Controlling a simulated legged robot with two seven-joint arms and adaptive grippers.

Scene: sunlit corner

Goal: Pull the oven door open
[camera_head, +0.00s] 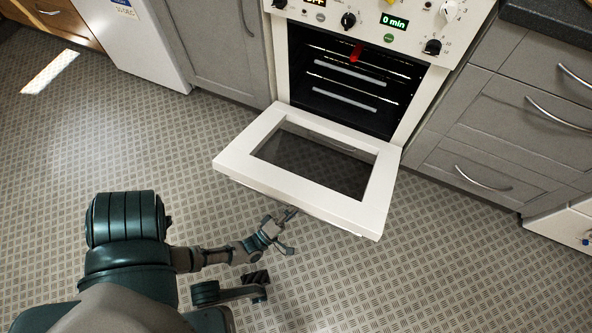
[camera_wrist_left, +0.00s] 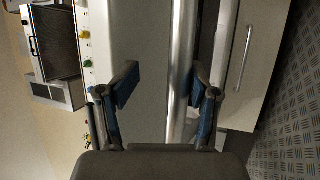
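The oven door (camera_head: 290,188) is a white frame with a dark window. It is swung down to about level in front of the open, dark oven cavity (camera_head: 350,75). My left gripper (camera_head: 283,228) is just below the door's front edge in the head view. In the left wrist view my left gripper (camera_wrist_left: 163,86) has its two fingers well apart. A shiny metal bar (camera_wrist_left: 182,60), which looks like the door handle, runs between them, nearer the right finger. I cannot tell whether a finger touches it. My right gripper does not show.
The control panel (camera_head: 320,15) with knobs and a green display is above the cavity. Grey drawers (camera_head: 520,115) with curved handles stand to the right, and a grey cabinet (camera_head: 222,50) to the left. The patterned floor (camera_head: 450,270) is clear around the door.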

